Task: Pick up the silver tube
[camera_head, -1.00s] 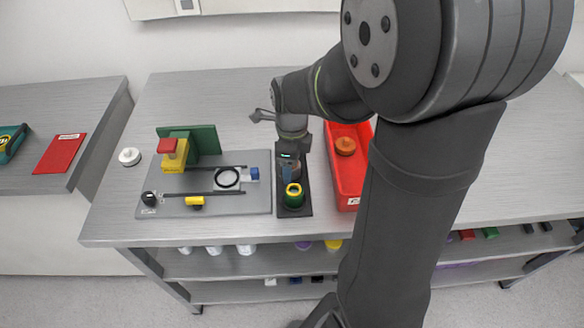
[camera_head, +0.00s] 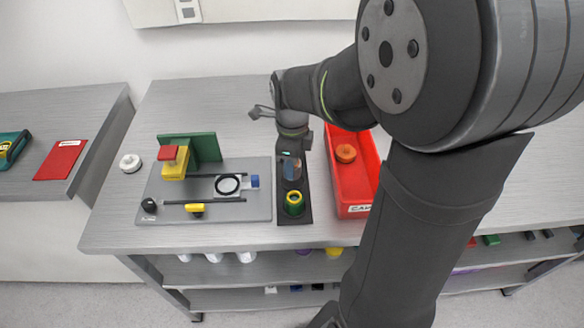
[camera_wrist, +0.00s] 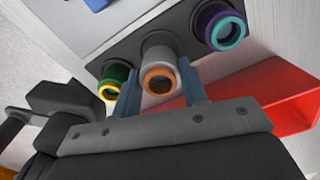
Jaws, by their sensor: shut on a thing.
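The silver tube (camera_wrist: 159,58) has an orange ring at its mouth and is the middle one of three in the wrist view. My gripper (camera_wrist: 161,88) has its two blue-grey fingers closed on either side of it. In the head view my gripper (camera_head: 292,165) is over the dark rack (camera_head: 306,211) and mostly hides the tube. The tube still appears in line with the rack; I cannot tell whether it is raised.
A red bin (camera_head: 355,196) stands close on the right, and a grey plate with optical parts (camera_head: 240,213) on the left.

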